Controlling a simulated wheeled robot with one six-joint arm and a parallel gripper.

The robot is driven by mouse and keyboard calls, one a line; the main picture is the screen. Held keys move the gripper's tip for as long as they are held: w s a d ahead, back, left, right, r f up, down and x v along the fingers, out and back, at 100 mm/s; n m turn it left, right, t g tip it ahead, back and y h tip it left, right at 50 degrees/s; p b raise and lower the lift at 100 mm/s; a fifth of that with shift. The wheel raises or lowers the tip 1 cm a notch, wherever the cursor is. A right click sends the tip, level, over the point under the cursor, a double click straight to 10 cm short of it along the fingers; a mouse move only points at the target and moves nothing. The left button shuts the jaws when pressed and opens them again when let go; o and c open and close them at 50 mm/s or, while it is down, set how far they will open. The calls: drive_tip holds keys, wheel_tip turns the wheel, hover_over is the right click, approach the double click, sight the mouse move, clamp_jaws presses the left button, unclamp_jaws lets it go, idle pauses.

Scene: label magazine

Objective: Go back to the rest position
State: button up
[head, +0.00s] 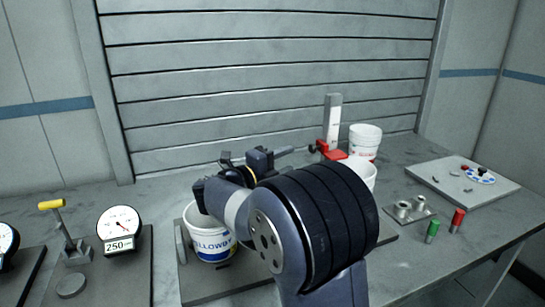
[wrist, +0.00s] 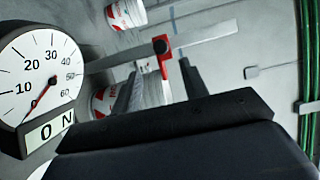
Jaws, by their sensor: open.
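My gripper (head: 243,160) is open, above the work mat at the middle of the bench, partly hidden behind my own arm. In the wrist view its two dark fingers stand apart, with nothing seen held between them (wrist: 160,88). Beyond it stands the label magazine, an upright grey-white column (head: 333,115) on a red base (head: 331,150). A grey bar (head: 291,151) reaches left from its black knob towards my gripper. The wrist view also shows the column (wrist: 215,40) and the red bracket (wrist: 164,62). I cannot tell whether bar and gripper touch.
A white bucket with a blue label (head: 211,240) stands left under my arm. White buckets (head: 365,140) stand by the magazine. A dial gauge (head: 119,224) marked 250 and a yellow-handled tool (head: 63,228) are left. Green (head: 432,232) and red (head: 457,220) cylinders are right.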

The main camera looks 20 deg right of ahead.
sight(310, 147)
drive_tip(key=p+x, duration=0.1)
drive_tip(key=x, duration=1)
drive_tip(key=shift+s+a+r+p, duration=0.1)
drive_tip(key=shift+r+p, duration=0.2)
drive_tip(key=shift+p, duration=0.05)
drive_tip(key=shift+a, duration=0.1)
